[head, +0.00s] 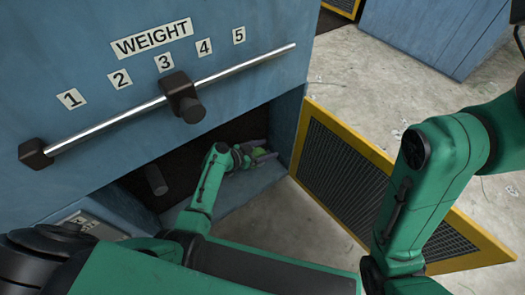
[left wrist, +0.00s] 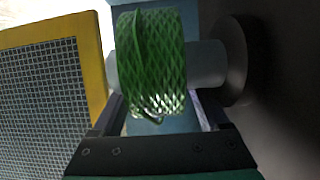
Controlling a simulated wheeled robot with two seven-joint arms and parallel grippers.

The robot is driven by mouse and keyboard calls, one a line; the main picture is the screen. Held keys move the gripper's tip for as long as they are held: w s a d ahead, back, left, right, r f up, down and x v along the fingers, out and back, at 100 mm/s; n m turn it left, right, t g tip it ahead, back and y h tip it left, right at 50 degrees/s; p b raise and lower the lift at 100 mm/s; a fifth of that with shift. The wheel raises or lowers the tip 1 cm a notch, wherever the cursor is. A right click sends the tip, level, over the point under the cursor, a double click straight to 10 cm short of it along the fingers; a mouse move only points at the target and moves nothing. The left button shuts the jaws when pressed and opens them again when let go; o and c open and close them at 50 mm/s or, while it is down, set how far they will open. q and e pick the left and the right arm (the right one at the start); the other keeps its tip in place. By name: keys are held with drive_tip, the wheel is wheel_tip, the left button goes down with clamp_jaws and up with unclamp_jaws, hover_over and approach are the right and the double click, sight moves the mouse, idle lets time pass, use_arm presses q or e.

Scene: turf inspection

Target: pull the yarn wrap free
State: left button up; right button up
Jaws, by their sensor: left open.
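The yarn wrap (left wrist: 152,62) is a green criss-cross band wound around a grey shaft (left wrist: 205,64), in the left wrist view. A loose strand end hangs at its lower edge. My left gripper (left wrist: 165,112) is open, with one finger low on each side of the wrap; I cannot tell whether they touch it. In the head view my left gripper (head: 262,160) reaches inside the low opening of the blue machine, and a bit of the green wrap (head: 257,151) shows by it. My right arm shows at the right, but its gripper is out of view.
The blue machine (head: 85,40) has a metal rail with a black slider (head: 181,97) under a WEIGHT scale, above the opening. A yellow-framed mesh door (head: 345,170) stands open at the right. A dark round flange (left wrist: 236,62) closes the shaft's right end.

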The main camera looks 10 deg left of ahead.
use_arm(q)
clamp_jaws()
drive_tip(key=s+d+p, duration=0.2)
drive_tip(key=s+d, duration=0.2)
drive_tip(key=d, duration=0.1)
idle(1.4)
drive_tip(key=shift+s+d+p, duration=0.6)
drive_tip(key=shift+s+d, duration=1.05)
drive_tip(key=shift+d, duration=0.25)
